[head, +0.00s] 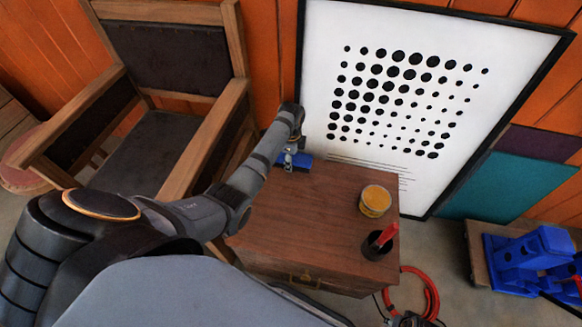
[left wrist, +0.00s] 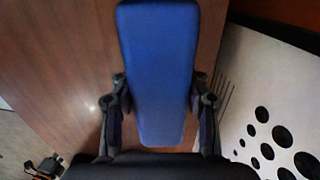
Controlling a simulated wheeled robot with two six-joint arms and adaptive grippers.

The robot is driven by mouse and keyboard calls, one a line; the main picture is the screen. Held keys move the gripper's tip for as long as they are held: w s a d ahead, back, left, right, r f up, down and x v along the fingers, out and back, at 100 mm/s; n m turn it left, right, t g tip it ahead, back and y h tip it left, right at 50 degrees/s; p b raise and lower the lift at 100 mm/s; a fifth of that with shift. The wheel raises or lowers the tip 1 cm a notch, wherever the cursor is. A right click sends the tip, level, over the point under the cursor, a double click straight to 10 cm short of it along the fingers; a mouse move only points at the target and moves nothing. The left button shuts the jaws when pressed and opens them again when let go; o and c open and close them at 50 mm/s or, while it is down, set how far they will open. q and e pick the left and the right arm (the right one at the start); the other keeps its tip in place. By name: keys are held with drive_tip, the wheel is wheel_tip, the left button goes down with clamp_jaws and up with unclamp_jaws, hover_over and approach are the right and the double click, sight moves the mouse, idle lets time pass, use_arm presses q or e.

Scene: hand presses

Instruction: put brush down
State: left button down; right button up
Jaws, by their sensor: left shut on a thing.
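My left gripper (head: 290,154) is at the far left corner of the wooden cabinet top (head: 320,205). It is shut on the brush (head: 301,161), which shows as a blue block there. In the left wrist view the brush (left wrist: 158,75) is a long, flat blue piece between the two fingers (left wrist: 160,105), one on each side. Its bristles are hidden. I cannot tell whether the brush touches the top. My right gripper is not in view.
A yellow tin (head: 375,201) and a black pot (head: 375,246) with a red handle (head: 388,234) stand on the cabinet's right side. A dotted poster (head: 400,80) leans behind. A wooden chair (head: 150,150) stands left. The cabinet's middle is clear. A red hose (head: 433,295) lies on the floor.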

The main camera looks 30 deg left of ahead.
use_arm(q)
drive_tip(key=shift+w+f, duration=0.2)
wheel_tip(320, 180, down, 3)
drive_tip(key=shift+w+f+b, duration=0.1)
drive_tip(key=shift+b, duration=0.75)
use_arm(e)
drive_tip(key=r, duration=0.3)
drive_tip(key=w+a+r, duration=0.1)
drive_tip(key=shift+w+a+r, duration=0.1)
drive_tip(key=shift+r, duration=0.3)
use_arm(q)
drive_tip(key=c, duration=0.7)
unclamp_jaws()
drive_tip(key=shift+f, duration=0.1)
drive_tip(key=shift+o, duration=0.2)
